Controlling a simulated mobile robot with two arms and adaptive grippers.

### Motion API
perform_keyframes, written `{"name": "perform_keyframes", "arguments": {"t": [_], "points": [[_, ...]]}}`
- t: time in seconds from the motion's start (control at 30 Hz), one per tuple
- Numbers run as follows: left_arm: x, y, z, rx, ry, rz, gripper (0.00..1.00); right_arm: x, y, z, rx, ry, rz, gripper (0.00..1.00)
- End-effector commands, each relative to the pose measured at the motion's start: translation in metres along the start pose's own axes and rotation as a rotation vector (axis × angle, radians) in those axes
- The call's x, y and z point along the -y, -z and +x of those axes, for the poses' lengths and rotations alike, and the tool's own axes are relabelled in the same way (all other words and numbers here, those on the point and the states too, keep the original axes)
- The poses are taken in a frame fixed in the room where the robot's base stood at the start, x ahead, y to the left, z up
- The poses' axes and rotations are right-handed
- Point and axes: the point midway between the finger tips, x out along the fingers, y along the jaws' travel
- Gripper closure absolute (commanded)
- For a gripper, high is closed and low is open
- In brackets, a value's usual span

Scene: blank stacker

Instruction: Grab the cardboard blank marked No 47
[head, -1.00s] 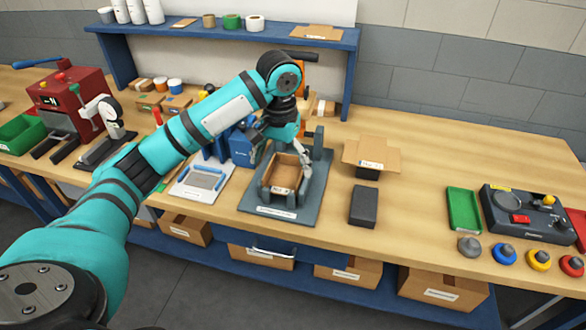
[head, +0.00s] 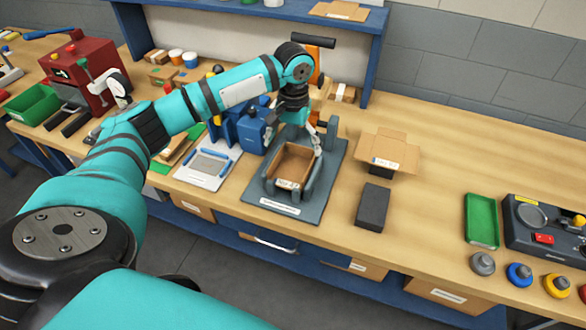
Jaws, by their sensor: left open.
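A flat cardboard blank (head: 408,148) with flaps and a white label sits on a small dark block on the bench, right of centre. Another flat cardboard blank (head: 340,11) with a label lies on the upper shelf. The print on both labels is too small to read. My left gripper (head: 316,142) is open above the right side of a grey fixture, next to a formed cardboard box (head: 293,162), well left of the blank on the block. Part of the gripper is hidden by its own wrist. My right gripper is not in view.
The grey fixture (head: 327,175) holds the formed box. A dark block (head: 373,206) and a green tray (head: 481,220) lie to the right. A control box (head: 550,228) and coloured knobs stand at far right. The bench behind the blank is clear.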

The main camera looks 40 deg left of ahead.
Motion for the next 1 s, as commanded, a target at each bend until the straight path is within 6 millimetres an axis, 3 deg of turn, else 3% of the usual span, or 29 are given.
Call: {"name": "perform_keyframes", "arguments": {"t": [0.1,0.2,0.5,0.77,1.0], "points": [[0.000,0.000,0.006,0.000,0.000,0.001,0.00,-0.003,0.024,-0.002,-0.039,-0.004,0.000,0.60],[0.001,-0.001,0.014,0.001,0.001,0.001,0.00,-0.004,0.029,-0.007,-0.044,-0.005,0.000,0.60],[0.001,-0.002,0.054,0.001,0.001,0.001,0.00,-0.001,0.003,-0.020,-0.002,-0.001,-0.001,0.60],[0.001,-0.001,0.059,-0.002,0.000,0.002,0.00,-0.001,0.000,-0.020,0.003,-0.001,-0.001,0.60],[0.001,-0.001,0.058,-0.002,0.000,0.002,0.30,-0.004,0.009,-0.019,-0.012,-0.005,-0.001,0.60]]}}
